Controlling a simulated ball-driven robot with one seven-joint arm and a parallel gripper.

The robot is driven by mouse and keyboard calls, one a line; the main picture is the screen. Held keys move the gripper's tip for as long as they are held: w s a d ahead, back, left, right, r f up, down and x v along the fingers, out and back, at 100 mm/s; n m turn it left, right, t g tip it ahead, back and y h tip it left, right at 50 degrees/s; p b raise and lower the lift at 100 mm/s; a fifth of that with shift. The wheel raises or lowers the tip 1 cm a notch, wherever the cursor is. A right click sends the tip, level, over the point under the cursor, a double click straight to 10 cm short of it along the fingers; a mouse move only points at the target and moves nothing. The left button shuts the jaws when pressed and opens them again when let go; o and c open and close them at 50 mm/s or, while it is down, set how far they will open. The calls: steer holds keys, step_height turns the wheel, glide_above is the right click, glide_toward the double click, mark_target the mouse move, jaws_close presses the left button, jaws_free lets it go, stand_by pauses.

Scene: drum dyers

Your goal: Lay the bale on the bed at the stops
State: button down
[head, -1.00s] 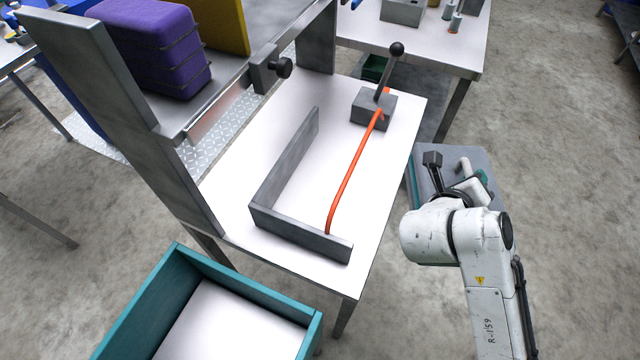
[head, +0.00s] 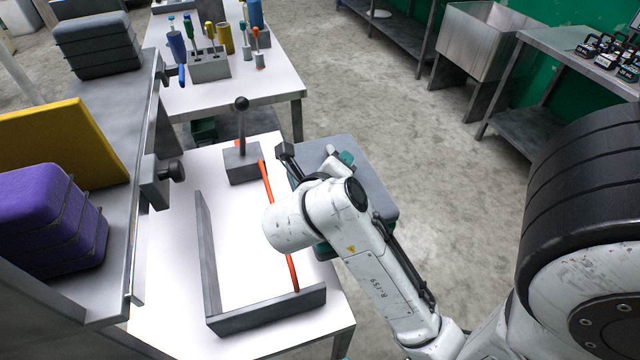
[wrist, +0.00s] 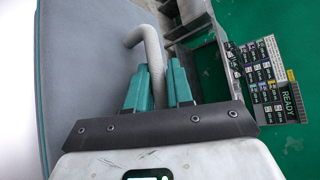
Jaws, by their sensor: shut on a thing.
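A purple strapped bale (head: 45,220) sits on the grey shelf at the left. A dark grey strapped bale (head: 95,45) sits farther back on it. The task names no colour. The white bed (head: 250,265) carries an L-shaped grey stop (head: 265,312) along its left and near sides. Nothing lies inside the stop except an orange rod (head: 279,225) crossing the bed. My gripper (head: 342,160) is right of the bed, above a grey slab (head: 375,190). In the wrist view its teal fingers (wrist: 158,88) are shut on a grey bent rod (wrist: 152,50); whether that rod joins the slab is unclear.
A lever with a black knob (head: 240,104) stands on a block at the bed's far end. A yellow panel (head: 65,145) leans near the purple bale. A tool table (head: 180,95) stands behind. A sink (head: 480,40) and bench are back right. Open floor (head: 440,160) lies between.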

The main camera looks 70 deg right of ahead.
steer(key=w+a+f+p, duration=0.1)
steer(key=w+a+f, duration=0.7)
steer(key=w+f, duration=0.2)
steer(key=shift+w+f, duration=0.2)
steer(key=shift+f, duration=1.05)
steer(key=shift+a, duration=0.1)
steer(key=c, duration=1.5)
jaws_free()
steer(key=shift+f, duration=0.25)
steer(key=o, duration=0.5)
steer(key=shift+a+r, duration=0.1)
steer(key=shift+r, duration=0.05)
